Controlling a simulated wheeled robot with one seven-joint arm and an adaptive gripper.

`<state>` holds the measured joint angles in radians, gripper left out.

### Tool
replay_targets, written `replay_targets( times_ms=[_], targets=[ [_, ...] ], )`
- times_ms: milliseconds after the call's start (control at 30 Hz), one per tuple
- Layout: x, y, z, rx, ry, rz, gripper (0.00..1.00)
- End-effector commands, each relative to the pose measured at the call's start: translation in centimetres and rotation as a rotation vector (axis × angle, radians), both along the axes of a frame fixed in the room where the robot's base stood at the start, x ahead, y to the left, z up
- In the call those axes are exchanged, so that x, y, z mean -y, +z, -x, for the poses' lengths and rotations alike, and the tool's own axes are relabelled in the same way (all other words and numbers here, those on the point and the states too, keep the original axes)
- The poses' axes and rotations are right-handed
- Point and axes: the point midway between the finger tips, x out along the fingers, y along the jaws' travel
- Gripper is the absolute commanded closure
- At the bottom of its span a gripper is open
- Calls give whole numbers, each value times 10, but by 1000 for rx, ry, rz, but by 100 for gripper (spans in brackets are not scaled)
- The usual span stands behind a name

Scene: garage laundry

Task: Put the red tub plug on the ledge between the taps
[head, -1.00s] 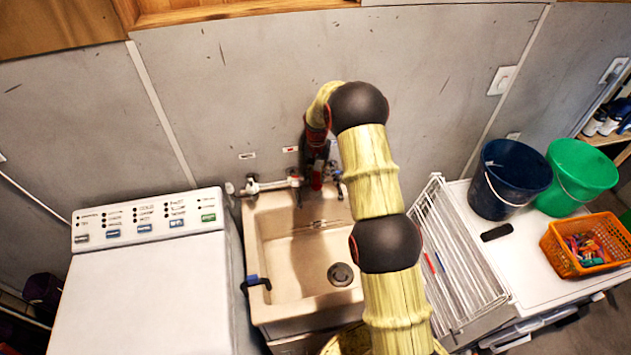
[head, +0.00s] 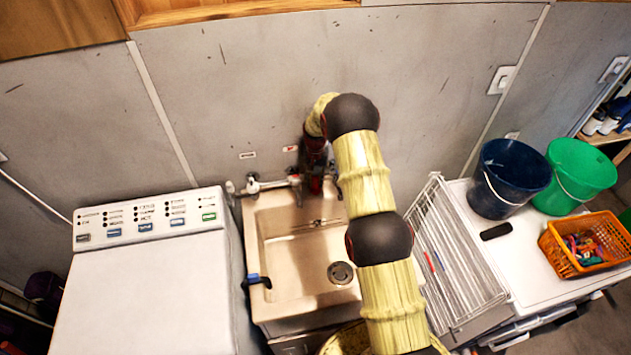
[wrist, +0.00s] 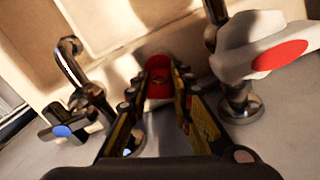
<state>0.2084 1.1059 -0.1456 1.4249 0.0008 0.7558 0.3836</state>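The red tub plug (wrist: 159,78) shows between my fingertips in the wrist view, with a finger against each side. My gripper (wrist: 163,80) is shut on it, pointing down at the back ledge (wrist: 160,136) of the sink. The blue-marked tap (wrist: 70,128) is left of my fingers and the red-marked tap (wrist: 262,55) is right of them. In the head view my gripper (head: 316,188) is low over the ledge between the taps, partly hidden by my arm. I cannot tell whether the plug touches the ledge.
The sink basin (head: 285,262) is empty, with a dark drain. A washing machine (head: 145,285) stands left. A white drying rack (head: 447,255) stands right, beside a counter with a dark blue bucket (head: 510,175), a green bucket (head: 580,170) and an orange basket (head: 560,255).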

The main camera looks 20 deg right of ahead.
Motion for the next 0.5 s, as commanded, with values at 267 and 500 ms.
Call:
replay_targets(
  times_ms=[267,500],
  targets=[
    [0,0,0,0,0,0,63],
    [0,0,0,0,0,0,60]
  ],
)
